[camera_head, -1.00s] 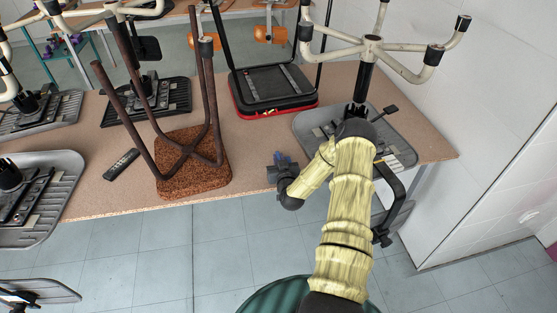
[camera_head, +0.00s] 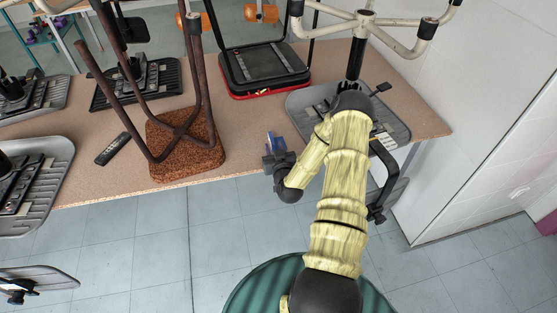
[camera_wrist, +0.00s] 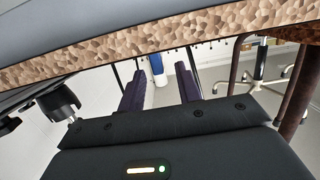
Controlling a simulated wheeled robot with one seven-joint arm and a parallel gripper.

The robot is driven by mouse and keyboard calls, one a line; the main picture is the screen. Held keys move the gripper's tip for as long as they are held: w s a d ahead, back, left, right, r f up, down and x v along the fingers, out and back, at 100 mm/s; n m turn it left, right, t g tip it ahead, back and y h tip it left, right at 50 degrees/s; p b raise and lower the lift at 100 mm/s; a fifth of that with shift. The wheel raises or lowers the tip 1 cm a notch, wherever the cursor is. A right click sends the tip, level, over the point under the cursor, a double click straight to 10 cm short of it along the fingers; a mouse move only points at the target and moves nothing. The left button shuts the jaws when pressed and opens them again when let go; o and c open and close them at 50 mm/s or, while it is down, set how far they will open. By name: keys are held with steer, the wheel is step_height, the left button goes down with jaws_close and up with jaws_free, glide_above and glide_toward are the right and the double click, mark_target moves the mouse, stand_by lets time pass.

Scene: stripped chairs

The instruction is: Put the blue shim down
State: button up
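A small blue piece (camera_head: 275,142), which I take for the blue shim, shows at the tip of my gripper (camera_head: 272,156), by the front edge of the wooden table in the head view. I cannot tell there whether it touches the table. In the wrist view my gripper (camera_wrist: 160,85) has its two dark fingers apart, with a clear gap between them. A blue and white upright thing (camera_wrist: 158,70) shows in that gap, touching neither finger. I cannot tell whether it is the shim or something farther off.
The tabletop (camera_head: 243,150) is bare between an upturned brown chair (camera_head: 190,150) and a grey seat (camera_head: 395,128). A black remote (camera_head: 112,149) lies left, and a black and red seat (camera_head: 265,70) behind. A white wall (camera_head: 490,90) bounds the right.

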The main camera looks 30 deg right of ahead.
steer(key=v, duration=0.6)
steer(key=shift+b, duration=0.35)
steer(key=shift+s, duration=0.15)
steer(key=shift+a+r, duration=0.1)
steer(key=shift+a, duration=0.05)
steer(key=a+r+n+g+y, duration=0.5)
steer(key=a+r+g, duration=0.1)
steer(key=a, duration=0.4)
steer(key=s+a+r+m+g, duration=0.1)
steer(key=s+a+r+g, duration=0.2)
steer(key=s+r, duration=0.2)
steer(key=s+a+r+g, duration=0.4)
steer(key=s+r, duration=0.2)
steer(key=s, duration=0.6)
steer(key=shift+a+m+h, duration=0.3)
steer(key=shift+a+m, duration=0.05)
steer(key=shift+m, duration=0.05)
steer(key=shift+o, duration=0.5)
steer(key=shift+s+r, duration=0.1)
